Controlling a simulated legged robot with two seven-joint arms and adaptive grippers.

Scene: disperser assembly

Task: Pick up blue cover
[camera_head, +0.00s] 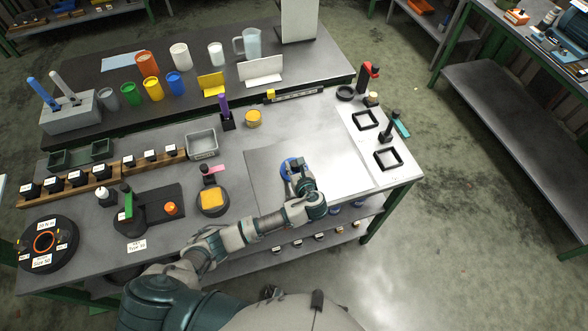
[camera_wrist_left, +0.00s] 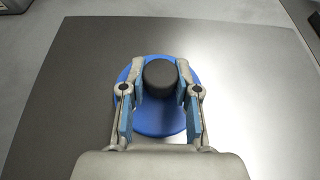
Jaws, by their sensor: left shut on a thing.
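The blue cover (camera_wrist_left: 158,120) is a round blue disc with a dark grey knob (camera_wrist_left: 160,77) on top. In the head view the cover (camera_head: 287,167) shows as a small blue patch on the light metal plate, largely hidden by my gripper. My left gripper (camera_head: 298,166) is over it. In the left wrist view the two fingers of the left gripper (camera_wrist_left: 160,82) are on either side of the knob and shut on it. I cannot tell whether the disc touches the plate. My right gripper is not in view.
The metal plate (camera_head: 345,175) around the cover is bare. Two black square frames (camera_head: 388,159) and a black stand (camera_head: 387,130) are to the right. A grey bin (camera_head: 201,144) and a round pot with yellow top (camera_head: 212,198) are to the left. Cups stand at the back.

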